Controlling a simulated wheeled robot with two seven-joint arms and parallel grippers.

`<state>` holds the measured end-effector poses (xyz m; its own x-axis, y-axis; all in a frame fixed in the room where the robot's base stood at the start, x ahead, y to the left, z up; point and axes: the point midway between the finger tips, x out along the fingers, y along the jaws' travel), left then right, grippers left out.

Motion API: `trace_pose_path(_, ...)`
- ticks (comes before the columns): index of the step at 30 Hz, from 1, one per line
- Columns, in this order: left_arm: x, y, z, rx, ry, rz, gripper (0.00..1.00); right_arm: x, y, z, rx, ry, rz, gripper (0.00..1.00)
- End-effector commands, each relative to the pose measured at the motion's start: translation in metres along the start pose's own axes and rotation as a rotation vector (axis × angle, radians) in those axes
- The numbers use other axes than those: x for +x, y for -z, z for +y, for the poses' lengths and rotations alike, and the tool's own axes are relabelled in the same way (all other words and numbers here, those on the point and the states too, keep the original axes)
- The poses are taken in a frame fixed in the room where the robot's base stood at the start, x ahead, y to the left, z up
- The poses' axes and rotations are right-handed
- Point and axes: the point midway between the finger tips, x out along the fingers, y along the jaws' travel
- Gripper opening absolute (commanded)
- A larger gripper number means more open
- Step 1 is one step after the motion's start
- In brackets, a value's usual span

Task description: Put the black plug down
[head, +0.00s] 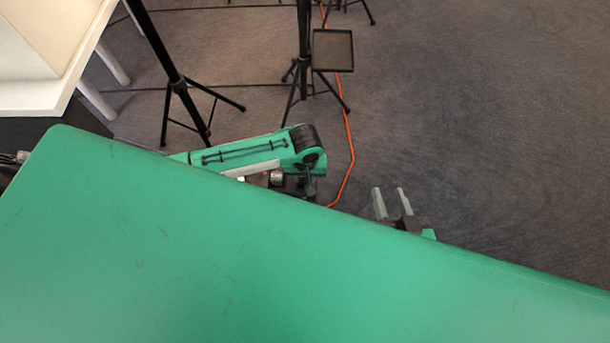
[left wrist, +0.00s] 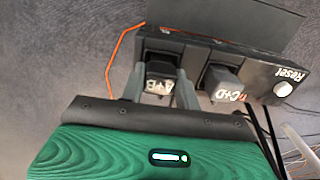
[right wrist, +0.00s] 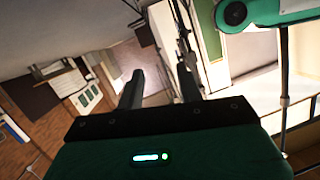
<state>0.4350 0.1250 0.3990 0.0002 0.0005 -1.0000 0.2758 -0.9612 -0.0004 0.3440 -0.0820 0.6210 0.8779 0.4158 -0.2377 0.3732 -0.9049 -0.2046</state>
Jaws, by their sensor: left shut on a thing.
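The black plug (left wrist: 159,86), with white A+B lettering, is between the two grey fingers of my left gripper (left wrist: 160,74), which is shut on it. The plug is at the left part of a black box (left wrist: 228,59); I cannot tell whether it is seated or just held against it. A second black block, marked C+D (left wrist: 228,88), is to its right on the box. The plug cannot be made out in the head view. My right gripper (right wrist: 160,80) is open and empty, its fingers apart; it also shows in the head view (head: 393,203).
The box has a white knob (left wrist: 283,89) marked Reset and a dark panel behind. An orange cable (head: 349,150) runs over the grey carpet. Black tripod stands (head: 175,80), a small black tray (head: 333,50) and a white table (head: 40,93) are farther off. The floor at right is clear.

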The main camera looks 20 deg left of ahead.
Motion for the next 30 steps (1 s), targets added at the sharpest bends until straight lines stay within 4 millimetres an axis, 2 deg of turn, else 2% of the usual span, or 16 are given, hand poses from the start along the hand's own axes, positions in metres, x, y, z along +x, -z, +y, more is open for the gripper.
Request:
trace_pose_path(8,0.002,0.000,0.001,0.000,-0.001,0.000,0.09,-0.001,0.000,0.001,-0.001,-0.002,-0.017,0.36)
trace_pose_path(9,0.002,0.000,0.001,0.000,-0.001,0.001,0.38,-0.001,-0.002,0.001,-0.002,-0.003,-0.022,0.36)
trace_pose_path(12,0.002,0.000,0.000,0.000,-0.001,0.000,0.54,-0.001,-0.002,0.001,-0.001,-0.003,-0.021,0.36)
trace_pose_path(23,0.000,0.000,0.000,0.000,0.000,0.001,0.54,0.000,-0.002,0.001,-0.001,-0.003,-0.011,0.36)
trace_pose_path(30,-0.028,0.000,0.000,-0.001,-0.001,0.001,0.54,-0.005,-0.003,0.008,-0.012,-0.022,-0.114,0.36)
